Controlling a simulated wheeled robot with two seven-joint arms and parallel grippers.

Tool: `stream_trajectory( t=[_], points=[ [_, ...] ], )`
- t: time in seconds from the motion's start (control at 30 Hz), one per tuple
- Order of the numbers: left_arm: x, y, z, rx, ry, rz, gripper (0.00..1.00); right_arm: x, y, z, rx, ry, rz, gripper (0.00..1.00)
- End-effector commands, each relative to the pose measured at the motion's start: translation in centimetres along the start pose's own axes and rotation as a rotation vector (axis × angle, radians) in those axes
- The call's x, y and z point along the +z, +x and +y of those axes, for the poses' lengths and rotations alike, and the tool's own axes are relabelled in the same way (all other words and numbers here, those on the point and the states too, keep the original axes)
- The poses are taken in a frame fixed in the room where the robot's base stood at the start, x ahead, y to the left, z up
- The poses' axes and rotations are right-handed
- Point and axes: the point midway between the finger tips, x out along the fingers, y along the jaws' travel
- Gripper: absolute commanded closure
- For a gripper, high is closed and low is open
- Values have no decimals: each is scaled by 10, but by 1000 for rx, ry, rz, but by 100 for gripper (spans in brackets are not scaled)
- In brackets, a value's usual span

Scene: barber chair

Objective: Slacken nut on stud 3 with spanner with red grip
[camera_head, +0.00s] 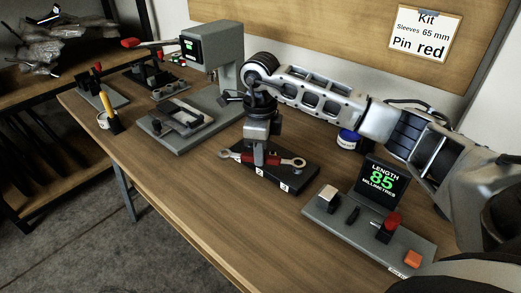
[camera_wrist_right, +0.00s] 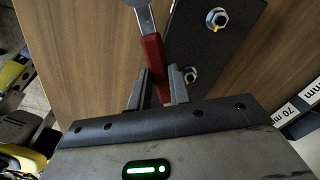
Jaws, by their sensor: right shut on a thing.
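The jaws are shut on the red grip, which also shows in the right wrist view (camera_wrist_right: 154,62). The spanner is over a black stud block (camera_head: 297,180) with small number labels on its front edge. In the wrist view, two hex nuts on studs, one farther (camera_wrist_right: 217,18) and one near the jaws (camera_wrist_right: 190,75), lie right of the spanner. Its far end is cut off there. I cannot tell whether it touches a nut. My left gripper is out of view.
A grey station with a display reading 85 (camera_head: 380,181) stands right of the block. A blue-lidded jar (camera_head: 348,139) is behind. A grey press (camera_head: 226,82) and fixtures stand left. The wooden table (camera_head: 205,190) is clear in front.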

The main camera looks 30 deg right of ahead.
Motion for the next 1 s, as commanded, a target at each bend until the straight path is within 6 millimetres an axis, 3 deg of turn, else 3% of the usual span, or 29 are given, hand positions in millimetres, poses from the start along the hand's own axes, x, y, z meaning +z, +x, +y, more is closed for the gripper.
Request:
stream_trajectory(
  t=[1.0],
  points=[
    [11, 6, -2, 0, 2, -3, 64, 0, 14, 0, 0, 0, -1, 100]
  ],
)
